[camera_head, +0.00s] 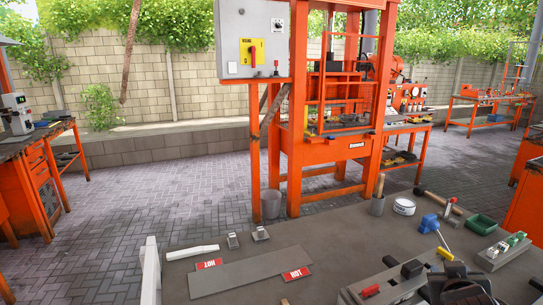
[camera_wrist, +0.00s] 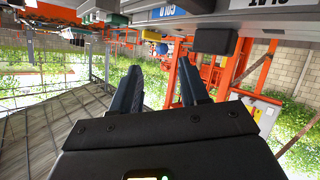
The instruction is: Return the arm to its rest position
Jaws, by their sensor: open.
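My gripper (camera_wrist: 160,86) shows in the wrist view with its two dark fingers spread apart. Nothing is between them. The wrist picture is upside down, with a grey bench edge and labelled fixtures along its top. Beyond the fingertips are an orange frame and green plants. In the head view, I cannot tell for sure whether the dark shape at the bottom right is part of my arm.
A grey workbench (camera_head: 345,222) fills the head view's lower right. It bears a grey plate (camera_head: 250,273) with red HOT labels, a white tub (camera_head: 404,206), a blue-headed tool (camera_head: 429,223) and a green tray (camera_head: 481,224). An orange press (camera_head: 297,110) stands behind.

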